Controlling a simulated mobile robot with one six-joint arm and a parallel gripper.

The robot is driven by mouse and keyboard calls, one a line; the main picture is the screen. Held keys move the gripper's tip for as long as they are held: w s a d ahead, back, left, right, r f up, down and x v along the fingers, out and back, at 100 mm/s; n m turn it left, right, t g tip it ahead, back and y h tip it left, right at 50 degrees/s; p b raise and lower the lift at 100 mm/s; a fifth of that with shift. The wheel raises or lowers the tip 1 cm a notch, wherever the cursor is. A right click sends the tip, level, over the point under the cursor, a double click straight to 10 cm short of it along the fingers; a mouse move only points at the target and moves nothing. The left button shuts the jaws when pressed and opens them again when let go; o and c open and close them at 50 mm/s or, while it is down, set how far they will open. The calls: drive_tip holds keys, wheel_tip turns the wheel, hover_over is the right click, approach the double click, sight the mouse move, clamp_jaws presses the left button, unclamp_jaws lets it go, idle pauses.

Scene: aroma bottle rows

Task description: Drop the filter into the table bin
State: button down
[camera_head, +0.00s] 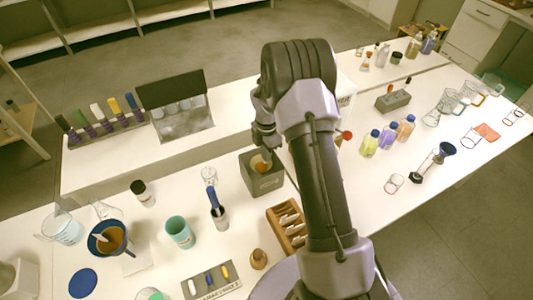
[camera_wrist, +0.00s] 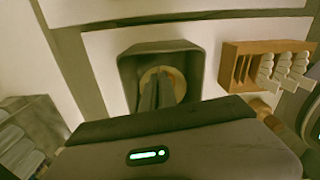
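The filter (camera_head: 260,163), a round tan piece, is at the mouth of the dark grey table bin (camera_head: 265,186). In the wrist view the filter (camera_wrist: 172,73) appears as a tan disc within the outline of the bin (camera_wrist: 130,68). My gripper (camera_head: 264,150) is directly above the bin, pointing down. In the wrist view its fingers (camera_wrist: 161,92) are close together and overlap the middle of the filter, seemingly pinching it. The fingers hide part of the filter, and its exact depth in the bin cannot be told.
A wooden rack (camera_head: 284,226) stands close to the bin's front right. A blue funnel (camera_head: 97,244) with brown content, a teal cup (camera_head: 180,233) and a dark-capped jar (camera_head: 142,194) stand to the left. Coloured bottles (camera_head: 387,136) stand to the right. A raised shelf edge runs behind.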

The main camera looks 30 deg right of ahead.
drive_tip(key=c, duration=1.6)
unclamp_jaws()
drive_tip(key=shift+r, duration=0.1)
wheel_tip(320, 180, up, 17)
drive_tip(key=p, duration=0.4)
drive_tip(key=shift+r, duration=0.15)
